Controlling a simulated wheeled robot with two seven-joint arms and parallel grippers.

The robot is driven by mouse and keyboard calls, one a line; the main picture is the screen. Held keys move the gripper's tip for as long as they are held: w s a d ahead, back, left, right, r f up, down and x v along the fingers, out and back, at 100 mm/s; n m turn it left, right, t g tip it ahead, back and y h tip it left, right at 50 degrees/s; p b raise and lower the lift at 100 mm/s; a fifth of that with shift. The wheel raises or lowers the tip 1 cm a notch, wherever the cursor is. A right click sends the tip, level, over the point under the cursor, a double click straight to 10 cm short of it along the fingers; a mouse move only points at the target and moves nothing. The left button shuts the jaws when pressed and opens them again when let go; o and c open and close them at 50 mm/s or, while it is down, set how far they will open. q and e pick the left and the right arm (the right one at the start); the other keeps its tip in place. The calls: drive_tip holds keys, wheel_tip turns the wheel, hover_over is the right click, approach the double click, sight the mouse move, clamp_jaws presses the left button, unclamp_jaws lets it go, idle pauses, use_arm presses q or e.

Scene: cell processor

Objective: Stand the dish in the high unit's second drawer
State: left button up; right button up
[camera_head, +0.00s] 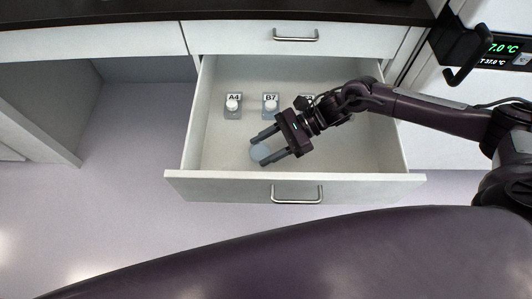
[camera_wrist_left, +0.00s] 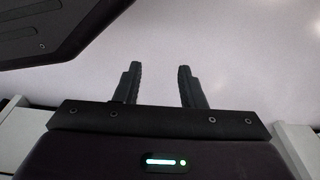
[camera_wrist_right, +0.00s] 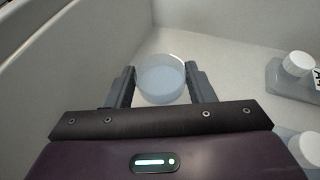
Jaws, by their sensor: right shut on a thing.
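The dish (camera_head: 261,152) is a small round, clear bluish dish. It is between the fingers of my right gripper (camera_head: 272,146), inside the open drawer (camera_head: 215,150) under the dark worktop. In the right wrist view the dish (camera_wrist_right: 161,78) sits between the two fingertips of my right gripper (camera_wrist_right: 160,88), which is shut on it. I cannot tell whether the dish touches the drawer floor. My left gripper (camera_wrist_left: 158,80) shows only in the left wrist view, with its fingers apart and nothing between them, over the pale floor.
White-capped bottles by labels A4 (camera_head: 233,104) and B7 (camera_head: 270,104) stand toward the back of the drawer. A third label is partly hidden by my right arm. A unit with a green display (camera_head: 503,48) and dark handle stands at right.

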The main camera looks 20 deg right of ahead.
sight(266, 156)
wheel_tip(266, 156, down, 4)
drive_tip(key=shift+r, duration=0.1)
drive_tip(key=shift+f, duration=0.3)
use_arm(q)
drive_tip(key=shift+w+d+r, duration=0.1)
drive_tip(key=shift+w+r, duration=0.15)
drive_tip(key=shift+w, duration=0.05)
use_arm(e)
drive_tip(key=shift+f, duration=0.1)
drive_tip(key=o, duration=1.4)
use_arm(q)
drive_tip(key=shift+w+d+r, duration=0.1)
drive_tip(key=shift+w+r, duration=0.1)
drive_tip(key=shift+r, duration=0.05)
